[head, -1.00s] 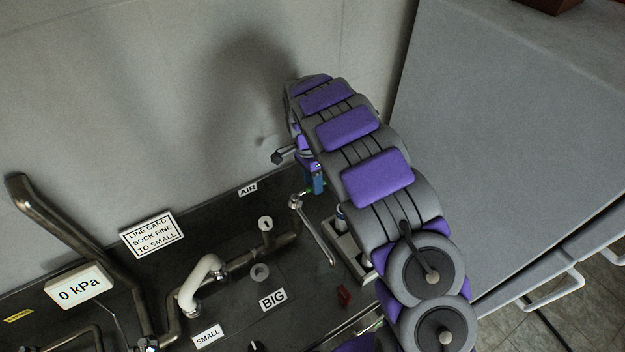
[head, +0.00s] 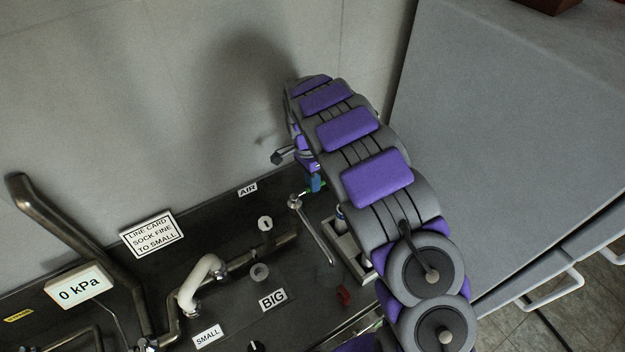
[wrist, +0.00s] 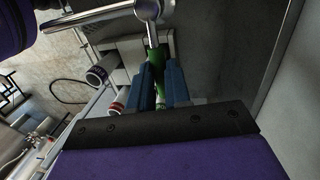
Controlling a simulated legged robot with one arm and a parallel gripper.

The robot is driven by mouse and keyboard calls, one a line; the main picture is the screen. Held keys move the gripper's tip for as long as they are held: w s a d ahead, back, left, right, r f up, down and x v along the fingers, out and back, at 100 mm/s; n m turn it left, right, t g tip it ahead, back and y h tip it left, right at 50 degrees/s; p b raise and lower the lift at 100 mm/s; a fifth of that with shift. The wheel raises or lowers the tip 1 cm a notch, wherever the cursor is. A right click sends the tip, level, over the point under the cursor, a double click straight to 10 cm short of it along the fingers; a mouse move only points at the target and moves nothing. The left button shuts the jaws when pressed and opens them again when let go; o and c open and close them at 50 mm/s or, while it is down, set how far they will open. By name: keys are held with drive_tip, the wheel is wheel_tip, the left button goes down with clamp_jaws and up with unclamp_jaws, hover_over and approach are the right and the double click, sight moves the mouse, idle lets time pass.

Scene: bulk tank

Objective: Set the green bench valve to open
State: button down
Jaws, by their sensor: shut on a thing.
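The green bench valve (wrist: 157,58) shows in the wrist view as a green part below a shiny metal pipe fitting. My gripper (wrist: 160,82) has its two blue fingers on either side of the green part and is shut on it. The fingers hide much of the valve, so I cannot tell its setting. In the head view, my gripper (head: 316,184) shows only as a small blue patch beside my arm, with a bit of green at its left. My arm hides the rest.
A bench carries pipes, a BIG label (head: 272,299), a SMALL label (head: 207,335), an AIR label (head: 247,189) and a gauge reading 0 kPa (head: 80,287). A line card (head: 152,234) stands near the wall. A large grey surface (head: 510,150) lies at the right.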

idle(0.3)
drive_tip(key=shift+s+d+r+m, duration=0.15)
drive_tip(key=shift+s+m, duration=0.1)
drive_tip(key=shift+m, duration=0.3)
drive_tip(key=shift+s+d+f+m, duration=0.1)
drive_tip(key=shift+s+d+m, duration=0.1)
drive_tip(key=shift+m, duration=0.35)
drive_tip(key=s+a+m+y+p, duration=0.1)
drive_tip(key=s+m+p, duration=0.6)
drive_tip(key=m, duration=0.7)
drive_tip(key=shift+y, duration=0.9)
drive_tip(key=shift+a, duration=0.1)
drive_tip(key=c, duration=1.1)
unclamp_jaws()
drive_tip(key=shift+s, duration=0.1)
